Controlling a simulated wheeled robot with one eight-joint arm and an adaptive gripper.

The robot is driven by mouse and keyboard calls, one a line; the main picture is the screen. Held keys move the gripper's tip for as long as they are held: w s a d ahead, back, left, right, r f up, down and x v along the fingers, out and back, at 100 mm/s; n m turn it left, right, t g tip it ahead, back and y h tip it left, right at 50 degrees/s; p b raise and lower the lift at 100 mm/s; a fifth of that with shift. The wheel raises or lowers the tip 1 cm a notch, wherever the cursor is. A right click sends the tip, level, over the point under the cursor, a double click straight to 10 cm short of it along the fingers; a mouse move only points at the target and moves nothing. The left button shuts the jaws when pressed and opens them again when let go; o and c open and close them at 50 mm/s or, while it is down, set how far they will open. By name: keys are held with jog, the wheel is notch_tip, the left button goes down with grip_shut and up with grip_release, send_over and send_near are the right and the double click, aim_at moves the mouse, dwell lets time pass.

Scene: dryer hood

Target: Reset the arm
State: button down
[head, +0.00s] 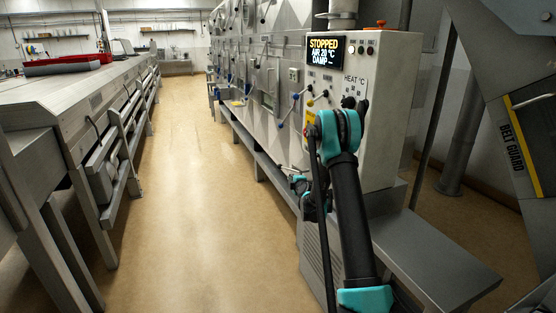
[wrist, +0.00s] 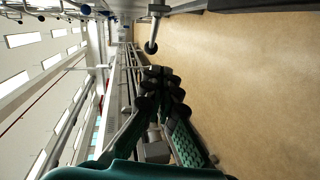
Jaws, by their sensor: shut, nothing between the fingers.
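My arm (head: 350,200) rises in front of the control box (head: 385,130) in the head view, bent at a teal elbow. Its lower end is partly hidden behind my own arm links, so the gripper is hard to make out there. In the wrist view my gripper (wrist: 158,76) is shut, its dark fingertips together and nothing between them. It points along the aisle, with the picture turned sideways, and appears clear of other surfaces.
The box's display (head: 325,50) reads STOPPED, AIR 28 °C, DAMP. A long grey machine (head: 275,75) with levers stands behind. A low grey ledge (head: 435,260) is at right, beside a belt guard (head: 525,150). A long bench (head: 75,95) lines the left. The aisle floor (head: 185,190) is clear.

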jog(key=s+r+m+g, duration=0.3)
jog(key=s+r+m, duration=0.1)
jog(key=s, duration=0.8)
jog(key=s+r+m+g, duration=0.2)
jog(key=s+r+m, duration=0.25)
jog(key=s, duration=0.85)
jog(key=s+d+f+m+g+h, duration=0.1)
jog(key=s+m+g, duration=0.1)
jog(key=s, duration=0.8)
jog(key=s+d+f+m+g+h, duration=0.1)
jog(key=s+m, duration=0.4)
jog(key=s, duration=0.6)
jog(key=s+d+f+m+g+h, duration=0.1)
jog(key=s+d+f+m+g, duration=0.1)
jog(key=s, duration=0.9)
jog(key=shift+s+d+f+m+g, duration=0.2)
jog(key=shift+d+f+m+g, duration=0.2)
jog(key=shift+d+f+m, duration=0.3)
